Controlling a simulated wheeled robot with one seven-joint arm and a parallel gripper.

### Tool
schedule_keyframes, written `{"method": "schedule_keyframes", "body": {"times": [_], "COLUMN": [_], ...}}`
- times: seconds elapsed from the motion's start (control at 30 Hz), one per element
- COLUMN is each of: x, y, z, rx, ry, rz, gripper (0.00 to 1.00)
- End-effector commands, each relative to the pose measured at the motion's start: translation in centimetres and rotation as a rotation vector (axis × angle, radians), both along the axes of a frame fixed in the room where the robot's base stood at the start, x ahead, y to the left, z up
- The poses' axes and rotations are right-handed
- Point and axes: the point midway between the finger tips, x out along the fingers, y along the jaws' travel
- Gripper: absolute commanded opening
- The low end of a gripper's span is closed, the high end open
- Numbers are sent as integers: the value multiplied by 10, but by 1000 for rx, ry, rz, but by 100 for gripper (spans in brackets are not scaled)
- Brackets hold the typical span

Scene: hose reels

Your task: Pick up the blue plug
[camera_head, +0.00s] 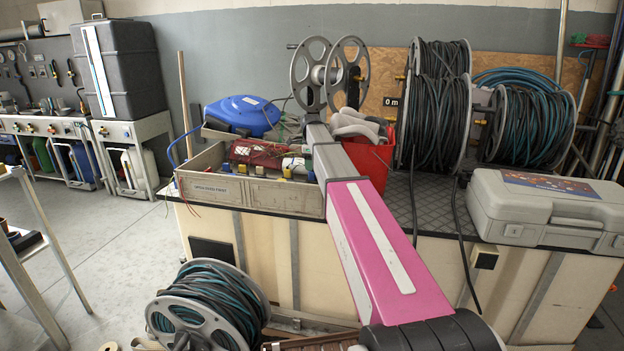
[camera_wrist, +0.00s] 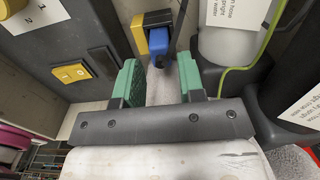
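A blue plug (camera_wrist: 158,62) with a yellow part beside it shows at the upper middle of the wrist view, just beyond my fingertips. My gripper (camera_wrist: 161,78) has two green finger pads standing apart, with a clear gap between them. The plug lies roughly in line with this gap, and I see no contact with either pad. In the head view my arm reaches over the bench, and my fingers are hidden. The open box (camera_head: 250,190) there holds small coloured parts; I cannot tell which is the blue plug.
A red bin (camera_head: 368,160), large cable reels (camera_head: 432,110) and a grey case (camera_head: 520,207) are on the bench. A blue reel (camera_head: 243,113) stands behind the box.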

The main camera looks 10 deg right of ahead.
Motion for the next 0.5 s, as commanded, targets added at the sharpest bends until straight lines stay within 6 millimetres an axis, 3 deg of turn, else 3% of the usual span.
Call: {"method": "schedule_keyframes", "body": {"times": [0.23, 0.5], "x": [-2, -2], "y": [-5, -5], "z": [-35, -40], "rx": [-1, 0], "ry": [1, 0], "rz": [0, 0], "gripper": [36, 36]}}
